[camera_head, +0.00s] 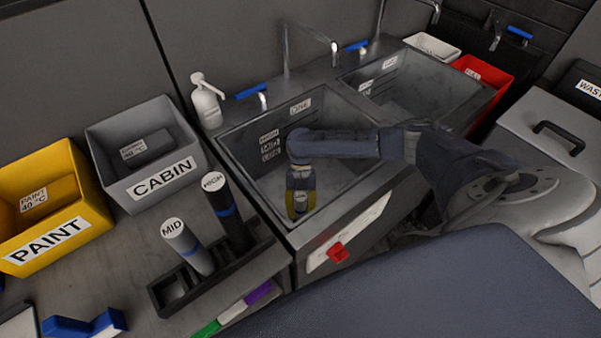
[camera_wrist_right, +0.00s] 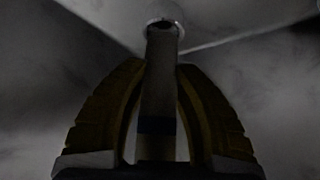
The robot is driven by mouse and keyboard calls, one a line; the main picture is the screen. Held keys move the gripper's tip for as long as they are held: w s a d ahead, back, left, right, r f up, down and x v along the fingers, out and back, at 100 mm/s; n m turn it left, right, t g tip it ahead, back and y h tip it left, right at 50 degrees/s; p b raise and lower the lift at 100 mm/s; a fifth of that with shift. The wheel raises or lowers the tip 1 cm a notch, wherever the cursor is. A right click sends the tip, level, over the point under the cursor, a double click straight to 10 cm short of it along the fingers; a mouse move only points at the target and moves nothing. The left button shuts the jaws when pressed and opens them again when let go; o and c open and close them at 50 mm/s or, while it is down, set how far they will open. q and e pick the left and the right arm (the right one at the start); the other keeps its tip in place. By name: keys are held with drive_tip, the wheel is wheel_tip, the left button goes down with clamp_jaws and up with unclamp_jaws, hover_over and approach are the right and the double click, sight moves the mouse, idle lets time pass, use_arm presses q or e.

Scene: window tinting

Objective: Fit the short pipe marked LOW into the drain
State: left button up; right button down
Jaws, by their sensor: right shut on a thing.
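My right gripper (camera_head: 300,203) is inside the left sink basin (camera_head: 333,103), pointing down, with its yellow fingers low in the basin. In the right wrist view the gripper (camera_wrist_right: 160,110) is shut on a short grey pipe (camera_wrist_right: 160,85) with a dark band. The pipe's far end overlaps the round pale drain ring (camera_wrist_right: 166,22) in that view; I cannot tell whether it is inside the drain or just above it. The LOW mark is not readable. In the head view the gripper mostly hides the pipe and the drain. My left gripper is not in view.
A dark rack (camera_head: 165,299) left of the sink holds the MID pipe (camera_head: 188,247) and the HIGH pipe (camera_head: 229,214). A soap bottle (camera_head: 207,103), grey CABIN bin (camera_head: 140,190) and yellow PAINT bin (camera_head: 88,218) stand nearby. The basin walls and faucet surround my right arm.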

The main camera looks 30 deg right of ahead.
drive_tip(key=shift+f, duration=1.9)
idle(0.6)
drive_tip(key=c, duration=1)
unclamp_jaws()
drive_tip(key=shift+v, duration=6.05)
